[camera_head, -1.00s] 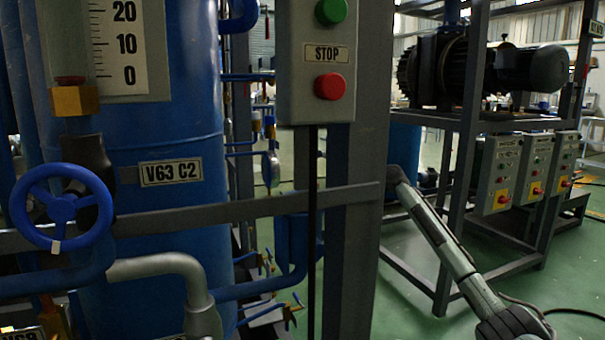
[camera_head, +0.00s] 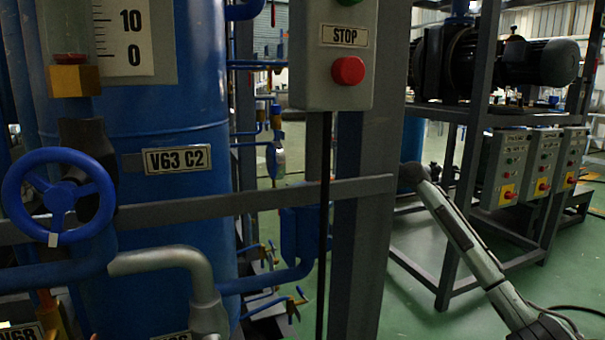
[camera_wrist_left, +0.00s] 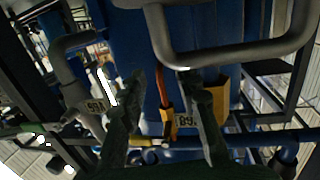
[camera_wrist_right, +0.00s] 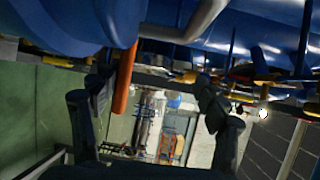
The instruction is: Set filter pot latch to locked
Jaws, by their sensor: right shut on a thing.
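The filter pot latch cannot be told apart with certainty in any view. In the right wrist view, an orange bar (camera_wrist_right: 124,78) stands between the fingers of my right gripper (camera_wrist_right: 155,98), near the left finger. The fingers stand apart around it; the contact itself is not clear. In the head view, my right arm enters from the lower right. In the left wrist view, my left gripper (camera_wrist_left: 160,88) is open, with an orange lever (camera_wrist_left: 160,50) and its yellow valve body (camera_wrist_left: 168,122) seen between the fingers. My left gripper is not visible in the head view.
A blue tank (camera_head: 155,115) with a blue handwheel (camera_head: 58,196) fills the left. A grey control box (camera_head: 335,85) with a red stop button (camera_head: 348,70) hangs on a steel post. A grey crossbar (camera_head: 260,198) runs across the front. Green floor (camera_head: 410,310) is open at lower right.

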